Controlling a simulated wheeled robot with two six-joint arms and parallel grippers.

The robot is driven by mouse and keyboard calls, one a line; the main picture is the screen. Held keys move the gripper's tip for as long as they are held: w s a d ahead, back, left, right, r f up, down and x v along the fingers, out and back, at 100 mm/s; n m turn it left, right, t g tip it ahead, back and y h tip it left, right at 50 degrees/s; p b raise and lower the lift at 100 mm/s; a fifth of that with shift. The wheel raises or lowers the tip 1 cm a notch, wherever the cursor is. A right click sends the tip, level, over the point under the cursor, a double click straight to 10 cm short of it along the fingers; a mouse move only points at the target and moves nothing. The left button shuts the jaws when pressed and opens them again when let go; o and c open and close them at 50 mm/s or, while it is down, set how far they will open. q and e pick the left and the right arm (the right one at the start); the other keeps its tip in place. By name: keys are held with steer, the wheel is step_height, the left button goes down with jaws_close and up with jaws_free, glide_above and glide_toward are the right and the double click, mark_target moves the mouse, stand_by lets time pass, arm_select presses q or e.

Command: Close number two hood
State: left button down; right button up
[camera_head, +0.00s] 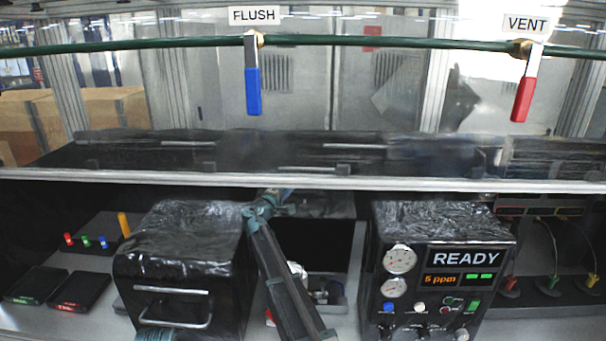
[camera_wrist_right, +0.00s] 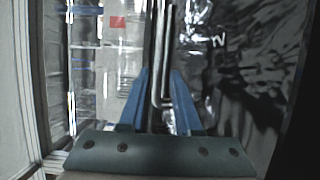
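A long dark glossy panel (camera_head: 240,155) with several metal handles lies behind a silver rail (camera_head: 420,184) in the head view. No number is legible, so I cannot tell which part is hood two. My right arm rises through the middle, and its gripper (camera_head: 270,200) is just below the rail. In the right wrist view, the blue fingers (camera_wrist_right: 160,88) of this gripper stand on either side of a metal bar-like handle (camera_wrist_right: 157,45); contact is unclear. A teal part at the bottom left (camera_head: 158,334), apparently my left gripper, is mostly cut off, below the black box's handle.
A black box (camera_head: 185,250) with a front handle (camera_head: 178,318) stands left. A black machine (camera_head: 440,225) reading READY stands right. A blue FLUSH lever (camera_head: 253,90) and red VENT lever (camera_head: 522,95) hang from a green pipe (camera_head: 400,40) above.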

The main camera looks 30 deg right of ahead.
steer(key=x, duration=1.1)
steer(key=shift+s, duration=0.1)
jaws_close()
stand_by(1.1)
